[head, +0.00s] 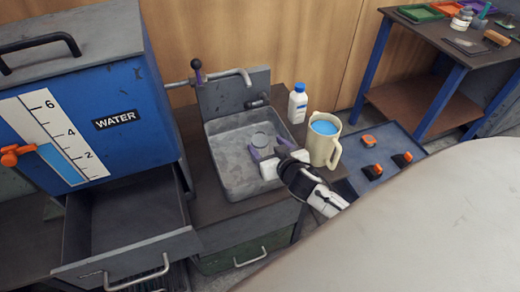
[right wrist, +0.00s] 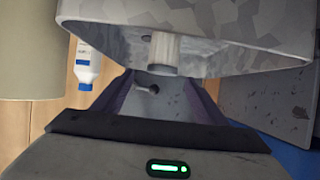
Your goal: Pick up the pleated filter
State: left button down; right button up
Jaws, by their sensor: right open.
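The pleated filter shows in the right wrist view as a short white ribbed cylinder (right wrist: 165,48) with a grey end cap. That view is upside down, and the filter stands upright on the basin floor. In the head view its round grey top (head: 261,140) shows in the metal sink (head: 228,181). My right gripper (head: 268,148) is open over the sink, its purple fingers close to the filter. In the right wrist view the filter lies between and beyond the fingertips (right wrist: 163,78); I cannot tell whether they touch it. My left gripper is out of view.
A cream jug (head: 318,151) of blue liquid stands right of the sink, close to my right wrist. A white bottle (head: 297,106) stands behind it. A switch panel (head: 383,177) is further right. A blue water tank (head: 95,140) and an open drawer (head: 125,243) are left.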

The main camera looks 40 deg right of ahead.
aim_at(260, 141)
jog(key=x, duration=0.4)
jog(key=shift+a+f, duration=0.15)
jog(key=shift+c, duration=0.2)
jog(key=c, duration=1.4)
jog(key=shift+c, duration=1.1)
